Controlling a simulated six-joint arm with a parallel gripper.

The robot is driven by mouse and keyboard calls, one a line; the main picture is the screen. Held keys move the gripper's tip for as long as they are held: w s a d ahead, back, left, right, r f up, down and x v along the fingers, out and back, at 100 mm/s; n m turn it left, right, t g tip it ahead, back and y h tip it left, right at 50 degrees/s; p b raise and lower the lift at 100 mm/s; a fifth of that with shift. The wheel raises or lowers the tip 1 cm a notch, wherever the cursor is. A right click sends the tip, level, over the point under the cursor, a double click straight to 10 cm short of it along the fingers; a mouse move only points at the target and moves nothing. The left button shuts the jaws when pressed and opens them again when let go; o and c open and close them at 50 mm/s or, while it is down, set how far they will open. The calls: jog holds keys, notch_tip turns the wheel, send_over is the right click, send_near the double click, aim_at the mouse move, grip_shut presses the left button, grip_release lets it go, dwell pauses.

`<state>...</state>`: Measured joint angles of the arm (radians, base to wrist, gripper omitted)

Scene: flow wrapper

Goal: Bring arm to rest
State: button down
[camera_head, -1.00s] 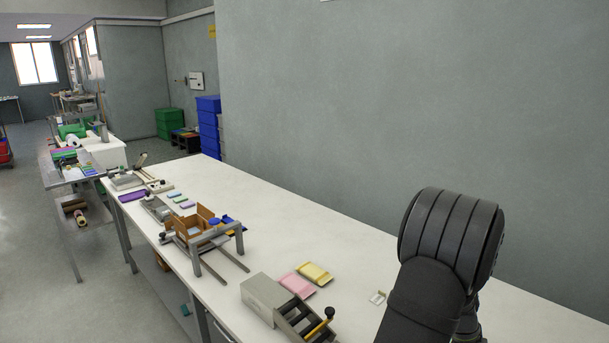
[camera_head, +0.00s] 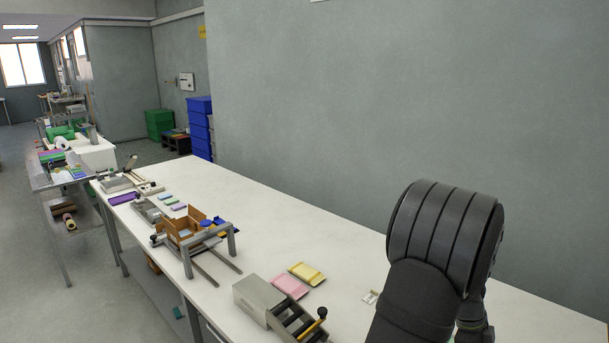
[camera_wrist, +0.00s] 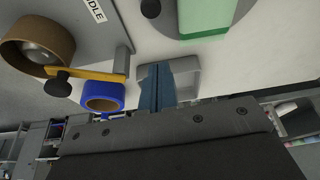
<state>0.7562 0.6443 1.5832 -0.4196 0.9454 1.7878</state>
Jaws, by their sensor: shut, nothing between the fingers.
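In the wrist view my gripper (camera_wrist: 157,88) shows as two blue-grey fingers pressed together, shut and empty. A pale grey bracket-like piece (camera_wrist: 186,76) lies just beyond the fingertips; I cannot tell whether they touch it. In the head view my black arm stands at the lower right, over the white table (camera_head: 330,215), and the gripper itself is not visible there.
In the head view pink (camera_head: 290,286) and yellow (camera_head: 306,273) packs lie left of my arm. The table's back strip is clear.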

jog(key=x, duration=0.4)
jog(key=shift+a, duration=0.1)
jog(key=shift+w+a+f, duration=0.2)
jog(key=shift+w+a, duration=0.3)
jog(key=shift+w, duration=0.1)
jog(key=shift+w+a+f, duration=0.2)
jog(key=shift+w+a, duration=0.35)
jog(key=shift+w, duration=0.05)
jog(key=shift+s+d+n, duration=0.25)
jog(key=shift+d+n, duration=0.15)
jog(key=shift+d, duration=0.05)
jog(key=shift+s+d+n+t+h, duration=0.2)
jog(key=shift+d+n+t+h, duration=0.3)
jog(key=shift+n, duration=0.7)
jog(key=shift+d+n, duration=0.75)
jog(key=shift+n, duration=0.35)
jog(key=c, duration=2.1)
grip_release()
